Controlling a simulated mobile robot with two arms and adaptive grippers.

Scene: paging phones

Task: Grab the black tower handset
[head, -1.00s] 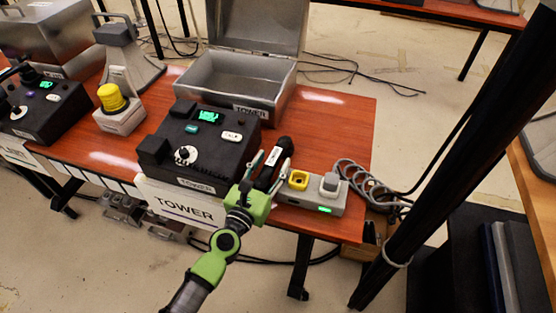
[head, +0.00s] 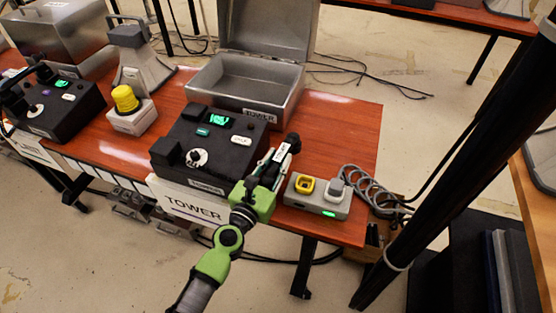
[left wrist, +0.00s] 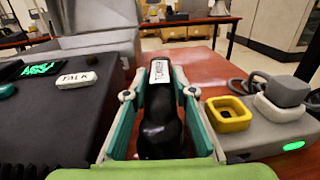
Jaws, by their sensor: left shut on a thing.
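The black tower handset (head: 283,155) has a white label. It sits between the fingers of my left gripper (head: 268,172), just right of the black tower base unit (head: 215,150). My right gripper is not in view.
A grey power strip (head: 318,200) with a yellow socket is close on the right. An open metal box (head: 245,103) stands behind. A yellow button (head: 125,99) and a second black phone unit (head: 58,108) are to the left. The table's right end (head: 350,140) is clear.

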